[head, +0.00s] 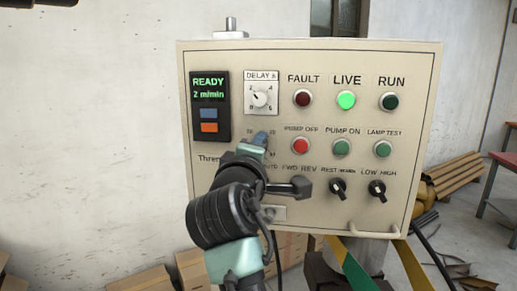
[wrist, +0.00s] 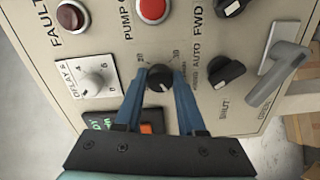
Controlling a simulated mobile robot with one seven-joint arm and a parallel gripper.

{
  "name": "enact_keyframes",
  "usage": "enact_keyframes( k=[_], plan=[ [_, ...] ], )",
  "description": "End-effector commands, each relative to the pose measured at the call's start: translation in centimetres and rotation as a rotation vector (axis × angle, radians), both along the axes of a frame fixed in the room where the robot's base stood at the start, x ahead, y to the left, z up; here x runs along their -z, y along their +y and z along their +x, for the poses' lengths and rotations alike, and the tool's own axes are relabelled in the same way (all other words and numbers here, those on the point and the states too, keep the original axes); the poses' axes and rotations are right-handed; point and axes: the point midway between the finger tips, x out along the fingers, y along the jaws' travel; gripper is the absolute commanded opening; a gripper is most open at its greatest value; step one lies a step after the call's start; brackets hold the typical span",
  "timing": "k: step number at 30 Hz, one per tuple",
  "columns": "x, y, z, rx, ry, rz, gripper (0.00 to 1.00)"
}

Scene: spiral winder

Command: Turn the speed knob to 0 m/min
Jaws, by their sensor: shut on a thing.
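The speed knob (wrist: 159,84) is a small black round knob with a light pointer mark, on a printed scale, in the middle of the wrist view. My gripper (wrist: 160,74) has its two blue fingers on either side of the knob and is shut on it. In the head view my gripper (head: 259,140) is at the panel below the delay dial and hides the knob and most of its scale. The small display (head: 209,87) reads READY and 2 m/min.
The beige control panel (head: 330,58) carries the delay dial (head: 260,97), lamps, push buttons and black selectors. A grey lever handle (wrist: 283,66) sticks out near the knob. The lit green LIVE lamp (head: 346,100) is at the upper right. Boxes lie on the floor behind.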

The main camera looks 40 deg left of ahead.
Motion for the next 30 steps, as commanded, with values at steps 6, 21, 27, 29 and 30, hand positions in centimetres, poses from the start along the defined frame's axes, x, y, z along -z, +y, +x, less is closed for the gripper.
enact_keyframes(
  k=[6, 21, 27, 29, 30],
  plan=[
    [0.07, -0.04, 0.05, 0.001, -0.080, -0.135, 0.00],
    [0.09, 0.01, 0.02, 0.000, -0.160, -0.267, 0.00],
    [0.10, 0.03, 0.01, 0.000, -0.162, -0.271, 0.00],
    [0.10, 0.03, 0.01, 0.000, -0.162, -0.271, 0.00],
    [0.10, 0.03, 0.01, 0.000, -0.162, -0.271, 0.00]
  ],
)
